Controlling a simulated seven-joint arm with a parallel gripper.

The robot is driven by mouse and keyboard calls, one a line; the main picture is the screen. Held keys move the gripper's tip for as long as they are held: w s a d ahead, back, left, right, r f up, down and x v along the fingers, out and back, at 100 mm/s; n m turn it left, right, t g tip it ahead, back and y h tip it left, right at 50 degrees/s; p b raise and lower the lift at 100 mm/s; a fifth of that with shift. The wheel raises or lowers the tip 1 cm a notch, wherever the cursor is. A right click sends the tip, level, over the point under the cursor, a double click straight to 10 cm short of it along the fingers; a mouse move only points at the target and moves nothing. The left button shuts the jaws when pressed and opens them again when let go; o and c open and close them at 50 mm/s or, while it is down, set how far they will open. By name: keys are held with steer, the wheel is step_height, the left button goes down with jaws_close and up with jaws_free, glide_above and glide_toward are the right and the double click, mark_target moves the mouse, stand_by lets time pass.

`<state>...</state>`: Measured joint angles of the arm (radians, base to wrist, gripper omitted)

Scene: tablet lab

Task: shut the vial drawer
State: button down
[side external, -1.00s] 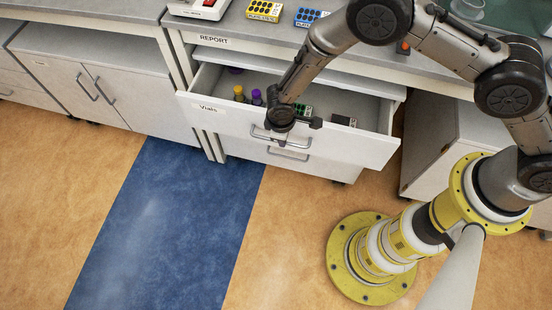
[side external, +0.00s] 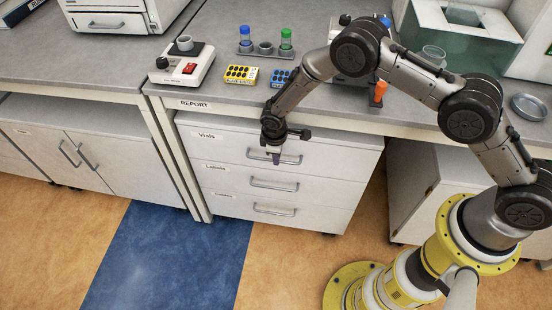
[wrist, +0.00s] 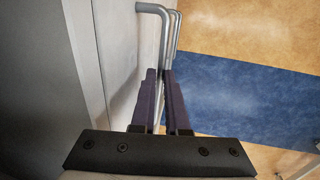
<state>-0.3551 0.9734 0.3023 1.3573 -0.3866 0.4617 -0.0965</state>
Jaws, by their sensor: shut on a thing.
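The vial drawer (side external: 225,146), labelled Vials, is the top drawer of a white cabinet under the bench. Its front looks flush with the two drawers below, and its inside is hidden. My gripper (side external: 276,157) is at the drawer's bar handle (side external: 292,160), pointing down in front of the drawer face. In the wrist view, the dark purple fingers (wrist: 157,98) are shut on the metal handle (wrist: 152,9), which runs up beyond their tips.
Two more drawers, the middle one (side external: 235,181) and the bottom one (side external: 235,208), are shut below. The bench above holds a white device with a red switch (side external: 183,66), a yellow rack (side external: 241,74) and a blue rack (side external: 282,77). The floor in front is clear.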

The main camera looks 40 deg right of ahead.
steer(key=shift+w+d, duration=0.25)
steer(key=c, duration=0.9)
jaws_free()
steer(key=shift+a, duration=0.1)
steer(key=shift+s, duration=0.1)
steer(key=s+a, duration=1.9)
steer(key=r, duration=0.7)
steer(key=s+a+r, duration=0.1)
steer(key=r, duration=0.3)
steer(key=shift+s+a, duration=0.1)
